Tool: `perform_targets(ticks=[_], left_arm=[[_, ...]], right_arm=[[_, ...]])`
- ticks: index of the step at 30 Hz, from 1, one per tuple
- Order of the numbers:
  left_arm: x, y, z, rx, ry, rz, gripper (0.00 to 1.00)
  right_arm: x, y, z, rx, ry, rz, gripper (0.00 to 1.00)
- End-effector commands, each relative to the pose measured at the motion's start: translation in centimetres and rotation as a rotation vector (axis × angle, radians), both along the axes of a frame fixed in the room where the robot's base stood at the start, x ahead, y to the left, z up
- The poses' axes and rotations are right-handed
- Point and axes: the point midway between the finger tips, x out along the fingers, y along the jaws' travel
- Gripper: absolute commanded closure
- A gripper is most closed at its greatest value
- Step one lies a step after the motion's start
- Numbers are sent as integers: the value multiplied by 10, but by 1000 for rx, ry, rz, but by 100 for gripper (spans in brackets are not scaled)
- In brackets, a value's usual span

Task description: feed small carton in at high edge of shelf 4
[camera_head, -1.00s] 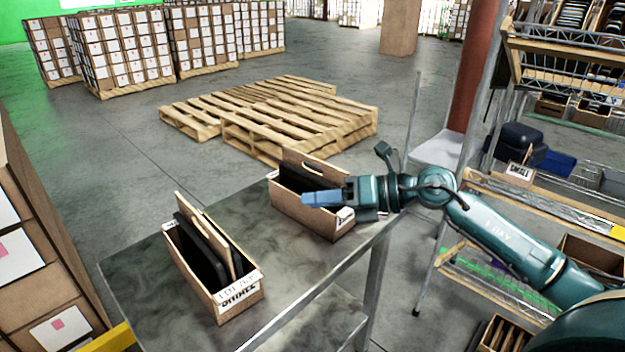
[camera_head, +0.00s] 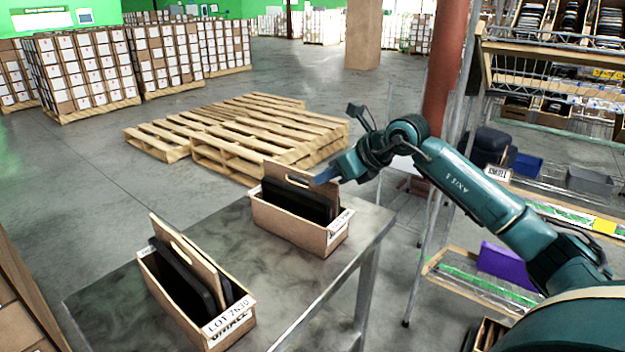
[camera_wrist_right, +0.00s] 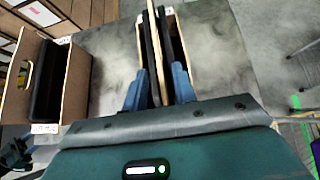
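Two small open cartons stand on a grey table (camera_head: 120,290). The far carton (camera_head: 285,225) holds dark flat items and a tall brown panel with a handle slot. The near carton (camera_head: 185,313), labelled LOT, holds similar contents. My right gripper (camera_head: 325,175) is at the upper right of the far carton. In the right wrist view its blue fingers (camera_wrist_right: 159,72) stand apart, with the brown panel and a dark item of a carton (camera_wrist_right: 187,55) seen between them. Contact cannot be told. My left gripper is not in view. A wire shelf rack (camera_head: 550,112) stands at the right; no shelf number is readable.
Low wooden pallets (camera_head: 240,140) lie behind the table. A dark red column (camera_head: 445,70) and thin metal posts stand near my right arm. A purple bin (camera_head: 507,265) sits on a low rack level. Stacked boxes (camera_head: 80,70) stand far left.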

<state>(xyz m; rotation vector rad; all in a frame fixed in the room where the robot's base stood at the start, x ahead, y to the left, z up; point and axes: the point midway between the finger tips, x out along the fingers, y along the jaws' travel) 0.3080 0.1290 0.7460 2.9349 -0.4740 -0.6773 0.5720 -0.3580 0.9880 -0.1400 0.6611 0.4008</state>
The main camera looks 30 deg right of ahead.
Motion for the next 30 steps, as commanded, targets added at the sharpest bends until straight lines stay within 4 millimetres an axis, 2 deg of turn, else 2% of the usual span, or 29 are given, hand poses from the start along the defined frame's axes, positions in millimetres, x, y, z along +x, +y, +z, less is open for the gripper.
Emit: perform_targets(ticks=[9,21,30], left_arm=[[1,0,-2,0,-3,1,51],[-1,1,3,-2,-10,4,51],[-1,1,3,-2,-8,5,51]], right_arm=[[24,11,-22,0,1,1,73],[28,13,-25,0,0,1,73],[28,13,-25,0,0,1,85]])
